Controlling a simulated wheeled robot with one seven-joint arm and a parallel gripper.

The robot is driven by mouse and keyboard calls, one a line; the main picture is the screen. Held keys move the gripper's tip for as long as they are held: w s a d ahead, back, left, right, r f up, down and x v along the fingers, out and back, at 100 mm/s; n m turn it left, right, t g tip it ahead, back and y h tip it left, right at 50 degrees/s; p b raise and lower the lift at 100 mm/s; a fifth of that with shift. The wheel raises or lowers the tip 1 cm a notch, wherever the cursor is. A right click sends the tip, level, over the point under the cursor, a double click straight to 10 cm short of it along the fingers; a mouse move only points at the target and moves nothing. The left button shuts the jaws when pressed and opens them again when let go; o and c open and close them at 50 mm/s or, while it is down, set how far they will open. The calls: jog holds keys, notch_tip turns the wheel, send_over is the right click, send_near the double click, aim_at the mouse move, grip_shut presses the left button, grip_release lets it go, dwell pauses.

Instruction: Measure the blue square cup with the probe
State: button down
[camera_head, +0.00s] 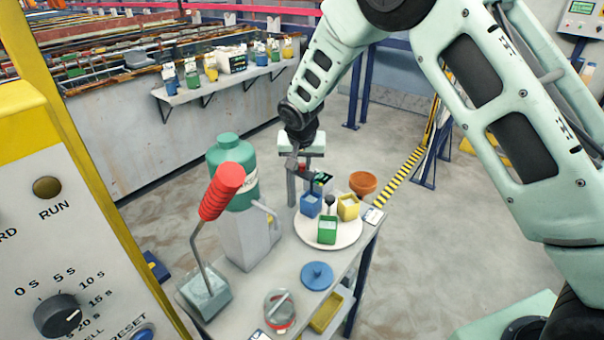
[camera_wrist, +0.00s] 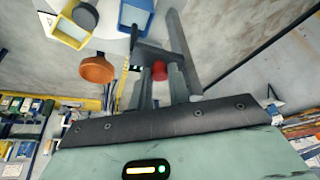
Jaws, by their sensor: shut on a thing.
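The blue square cup (camera_head: 310,205) stands upright on a round white plate (camera_head: 346,234) on the grey table, left of a yellow square cup (camera_head: 348,208) and behind a green one (camera_head: 327,231). In the wrist view the blue cup (camera_wrist: 137,10) is cut off at the top edge. My gripper (camera_head: 303,168) points down just behind and above the blue cup. It is shut on a dark probe (camera_head: 320,180), which sits close to the cup. Its dark body and a red part (camera_wrist: 159,70) show between my fingers in the wrist view. The probe's tip is not clear.
An orange bowl (camera_head: 363,183) stands behind the plate. A blue lid (camera_head: 317,275) lies in front. A dark knob (camera_head: 329,201) rises among the cups.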

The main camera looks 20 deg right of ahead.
jog(key=shift+r, duration=0.6)
jog(key=c, duration=1.6)
grip_release()
jog(key=shift+r, duration=0.1)
jog(key=b+v, duration=0.4)
jog(key=v, duration=1.3)
jog(key=shift+r+b, duration=0.15)
jog(key=shift+b, duration=0.15)
